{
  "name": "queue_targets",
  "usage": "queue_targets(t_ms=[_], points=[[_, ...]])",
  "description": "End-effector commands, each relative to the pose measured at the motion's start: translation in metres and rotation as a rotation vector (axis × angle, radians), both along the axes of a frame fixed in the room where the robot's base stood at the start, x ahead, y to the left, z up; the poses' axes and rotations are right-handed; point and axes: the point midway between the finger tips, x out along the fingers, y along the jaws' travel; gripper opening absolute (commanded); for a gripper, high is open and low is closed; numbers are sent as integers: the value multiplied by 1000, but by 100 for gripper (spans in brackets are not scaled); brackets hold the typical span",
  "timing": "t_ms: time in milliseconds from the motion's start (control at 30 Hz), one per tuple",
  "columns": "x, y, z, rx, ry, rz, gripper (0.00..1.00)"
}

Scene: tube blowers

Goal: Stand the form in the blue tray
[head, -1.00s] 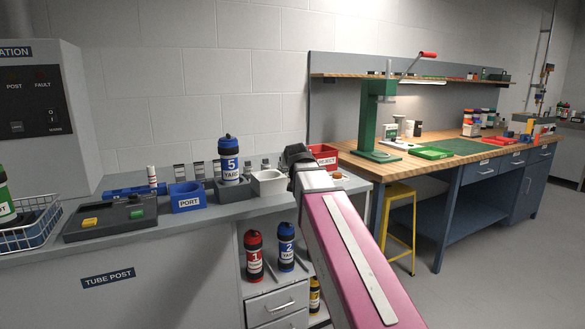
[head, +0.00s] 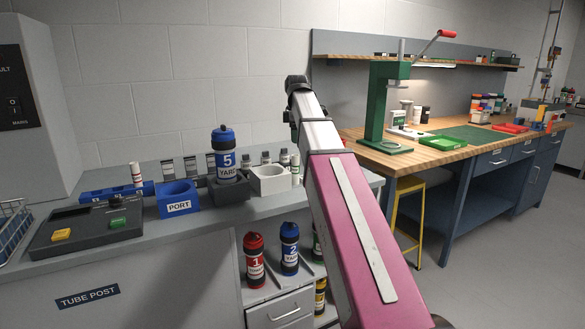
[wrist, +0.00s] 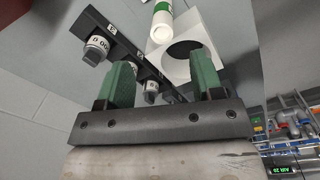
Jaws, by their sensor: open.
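My gripper (wrist: 160,62) is open and empty, its two green fingers apart in the wrist view. A white roll with a green band (wrist: 162,22), apparently the form, shows beyond the fingers, apart from them, beside a white block with a round opening (wrist: 182,62). In the head view a slim white roll (head: 296,168) stands at the right of the white block (head: 270,182). The long blue tray (head: 100,195) lies at the back left of the counter. A white roll with a red band (head: 136,174) stands upright at it. My gripper (head: 296,84) is raised above the counter; its fingers are unclear there.
A blue PORT block (head: 178,203) and a dark holder with the blue-capped carrier 5 (head: 226,165) stand between tray and white block. A dark button panel (head: 85,231) lies in front of the tray. Small capped bottles (head: 284,158) line the back. Carriers 1 (head: 254,260) and 2 (head: 289,250) stand below.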

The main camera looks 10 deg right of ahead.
Motion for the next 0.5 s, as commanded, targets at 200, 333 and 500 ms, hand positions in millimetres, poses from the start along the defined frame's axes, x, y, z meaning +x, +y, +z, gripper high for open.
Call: queue_targets(t_ms=[200,333,500], points=[[-5,-1,1,6,49,75,61],[-6,0,-14,6,49,74,61],[-6,0,-39,6,48,73,61]])
